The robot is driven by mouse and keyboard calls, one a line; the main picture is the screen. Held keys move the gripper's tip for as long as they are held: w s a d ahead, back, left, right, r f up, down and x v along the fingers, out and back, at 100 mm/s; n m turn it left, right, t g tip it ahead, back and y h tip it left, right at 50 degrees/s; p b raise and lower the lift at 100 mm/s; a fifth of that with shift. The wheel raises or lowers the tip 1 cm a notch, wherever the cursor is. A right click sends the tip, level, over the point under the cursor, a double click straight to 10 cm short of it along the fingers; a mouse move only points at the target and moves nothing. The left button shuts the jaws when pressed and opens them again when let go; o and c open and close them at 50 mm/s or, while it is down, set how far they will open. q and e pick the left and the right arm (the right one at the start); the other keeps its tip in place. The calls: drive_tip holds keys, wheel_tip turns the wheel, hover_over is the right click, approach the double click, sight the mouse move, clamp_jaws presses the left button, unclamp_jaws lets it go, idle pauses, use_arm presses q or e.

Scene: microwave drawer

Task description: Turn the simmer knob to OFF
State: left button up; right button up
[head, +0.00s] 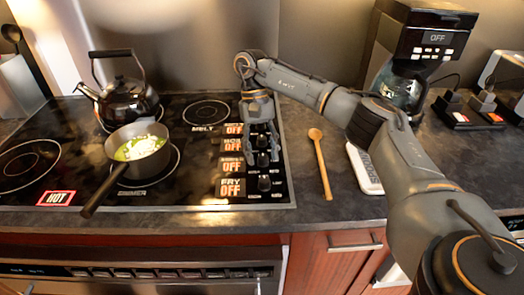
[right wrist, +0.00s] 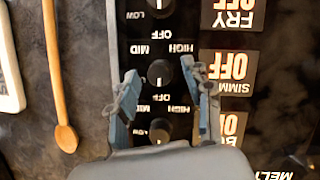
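The simmer knob (head: 263,160) is a small black knob on the right side of the black cooktop. It also shows in the right wrist view (right wrist: 160,73), with a small white mark on it. The simmer display (head: 231,164) beside it reads OFF in orange letters. My right gripper (head: 263,158) points down over the knob column with its fingers apart. In the right wrist view its fingertips (right wrist: 165,80) are on either side of the simmer knob, with visible gaps. Contact does not show. My left gripper is not in view.
The fry knob (head: 264,183) and boil knob (right wrist: 160,130) sit close on either side. A pan (head: 137,150) with food and a black kettle (head: 127,98) stand on the cooktop. A wooden spoon (head: 322,165) lies to the right. A coffee maker (head: 418,50) stands behind my right arm.

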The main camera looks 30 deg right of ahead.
drive_tip(key=v, duration=1.2)
drive_tip(key=shift+r, duration=0.1)
idle(0.4)
